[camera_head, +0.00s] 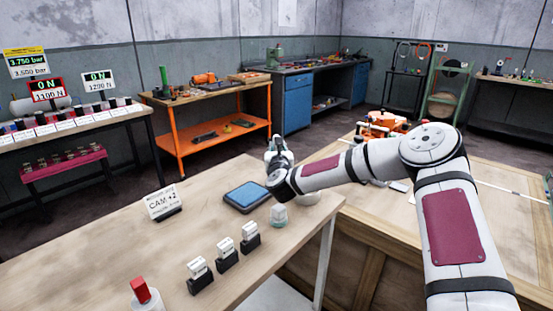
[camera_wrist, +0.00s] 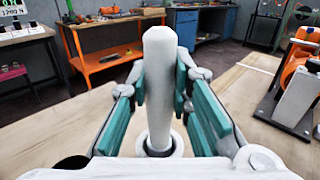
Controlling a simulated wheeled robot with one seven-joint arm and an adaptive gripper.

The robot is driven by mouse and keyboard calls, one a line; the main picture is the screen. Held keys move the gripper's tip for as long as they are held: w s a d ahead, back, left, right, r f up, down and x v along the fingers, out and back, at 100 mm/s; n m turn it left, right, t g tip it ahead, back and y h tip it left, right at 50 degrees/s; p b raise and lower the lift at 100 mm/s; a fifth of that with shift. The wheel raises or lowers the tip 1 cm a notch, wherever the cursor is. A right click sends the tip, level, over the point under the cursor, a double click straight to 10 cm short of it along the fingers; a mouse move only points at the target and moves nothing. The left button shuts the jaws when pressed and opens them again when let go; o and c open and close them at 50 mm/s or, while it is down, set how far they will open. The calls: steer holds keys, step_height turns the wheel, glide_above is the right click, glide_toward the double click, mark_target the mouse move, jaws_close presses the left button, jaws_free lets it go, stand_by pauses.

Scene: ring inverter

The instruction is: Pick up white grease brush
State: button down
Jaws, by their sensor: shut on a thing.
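The white grease brush (camera_wrist: 159,75) stands upright between the teal finger pads in the wrist view. My gripper (camera_wrist: 160,88) is shut on its pale shaft. A round, dark-edged ring or collar surrounds the shaft low down; I cannot tell whether it belongs to the brush or a holder. In the head view my gripper (camera_head: 278,147) is small, beyond the wrist joint, near the far right edge of the wooden table. The brush cannot be made out clearly there.
The table (camera_head: 110,240) holds a blue pad (camera_head: 247,195), a CAM +2 sign (camera_head: 162,202), several black-based labelled blocks (camera_head: 227,252), a small pale jar (camera_head: 279,216) and a red-topped item (camera_head: 141,290). An orange device (camera_head: 384,124) stands on the crate-like bench at right.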

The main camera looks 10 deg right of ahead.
step_height(320, 180, up, 10)
steer(key=shift+r+p, duration=0.1)
steer(key=shift+p, duration=0.5)
steer(key=shift+d, duration=0.1)
stand_by(1.5)
